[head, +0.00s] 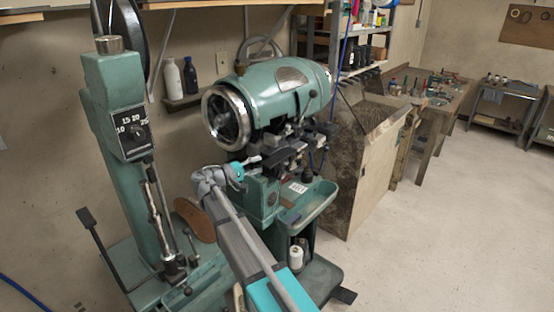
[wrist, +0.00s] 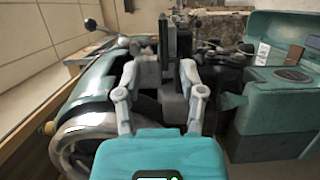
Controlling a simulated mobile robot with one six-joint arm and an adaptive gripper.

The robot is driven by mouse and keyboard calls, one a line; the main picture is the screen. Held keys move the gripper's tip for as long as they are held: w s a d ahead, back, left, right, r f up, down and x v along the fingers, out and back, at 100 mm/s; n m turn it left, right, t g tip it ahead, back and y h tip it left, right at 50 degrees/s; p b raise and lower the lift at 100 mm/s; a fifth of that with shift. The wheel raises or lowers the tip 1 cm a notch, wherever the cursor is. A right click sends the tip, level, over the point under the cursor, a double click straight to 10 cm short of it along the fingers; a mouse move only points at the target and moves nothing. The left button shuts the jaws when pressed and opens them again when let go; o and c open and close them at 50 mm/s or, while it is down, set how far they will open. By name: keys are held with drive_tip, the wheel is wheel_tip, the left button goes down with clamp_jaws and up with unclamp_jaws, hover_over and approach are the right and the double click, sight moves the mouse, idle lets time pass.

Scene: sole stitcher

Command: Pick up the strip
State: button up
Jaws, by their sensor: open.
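My gripper (head: 252,162) is beside the green stitching machine (head: 290,95), just below its round chrome-rimmed wheel. In the wrist view my gripper (wrist: 159,75) shows two grey fingers spread apart, with dark machine parts beyond the gap and nothing held. I cannot tell for certain which thing is the strip. A small flat brown piece (wrist: 295,55) lies on the green machine surface, right of my fingers, and may be it. In the head view small flat dark pieces (head: 290,217) lie on the green tray (head: 318,204), to the right of and below my gripper.
A green column machine (head: 115,100) with a dial stands left. The machine head's metal parts (head: 285,140) crowd my gripper. A wooden bin (head: 365,160) stands right. The floor (head: 450,230) beyond is clear.

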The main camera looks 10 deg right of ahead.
sight(269, 161)
drive_tip(key=shift+x, duration=2.5)
drive_tip(key=shift+s+f, duration=0.15)
drive_tip(key=shift+f, duration=0.05)
clamp_jaws()
